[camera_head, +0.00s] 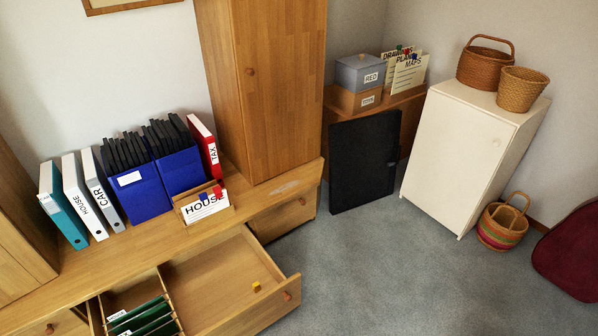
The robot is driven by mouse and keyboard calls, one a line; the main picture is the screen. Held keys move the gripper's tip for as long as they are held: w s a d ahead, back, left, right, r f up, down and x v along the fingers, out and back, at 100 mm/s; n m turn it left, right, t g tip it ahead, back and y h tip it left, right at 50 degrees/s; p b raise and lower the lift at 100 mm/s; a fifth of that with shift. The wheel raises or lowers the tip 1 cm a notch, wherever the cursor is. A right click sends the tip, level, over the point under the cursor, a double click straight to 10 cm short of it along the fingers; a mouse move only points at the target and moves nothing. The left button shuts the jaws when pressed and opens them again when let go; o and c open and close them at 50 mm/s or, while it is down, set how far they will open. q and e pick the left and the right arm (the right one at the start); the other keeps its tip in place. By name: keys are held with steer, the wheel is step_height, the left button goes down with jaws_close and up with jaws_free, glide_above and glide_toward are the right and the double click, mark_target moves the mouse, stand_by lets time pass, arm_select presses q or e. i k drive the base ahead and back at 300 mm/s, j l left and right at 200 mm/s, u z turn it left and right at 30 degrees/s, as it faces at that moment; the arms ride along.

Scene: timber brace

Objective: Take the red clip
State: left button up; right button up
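A small red clip (218,192) sits at the top edge of the white HOUSE card (206,207), beside a blue clip (203,197). The card stands in a small wooden holder (232,212) on the low wooden cabinet, in front of the blue file boxes. Another small red clip (407,51) appears to be on the cards at the back right, near a green clip (398,48) and a blue clip (413,57). Neither of my grippers is in view.
An open drawer (286,292) juts out below the HOUSE card, with a yellow clip (256,286) and green hanging files (145,318) inside. A dark panel (362,165) leans by the back shelf. A white cabinet (455,150) stands right. Grey carpet is clear in the middle.

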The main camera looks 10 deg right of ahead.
mark_target(217, 189)
steer(key=i+l+z, duration=0.55)
steer(key=i+z, duration=0.6)
steer(key=i+u, duration=0.4)
steer(key=i+l+u, duration=0.5)
steer(key=u, duration=0.25)
steer(key=i+l+u, duration=0.1)
steer(key=u, duration=0.35)
steer(key=i+l+u, duration=0.2)
steer(key=u, duration=0.3)
steer(key=i+l+u, duration=0.15)
steer(key=u, duration=0.3)
steer(key=l+u, duration=0.3)
steer(key=u, duration=0.2)
steer(key=i+l, duration=0.05)
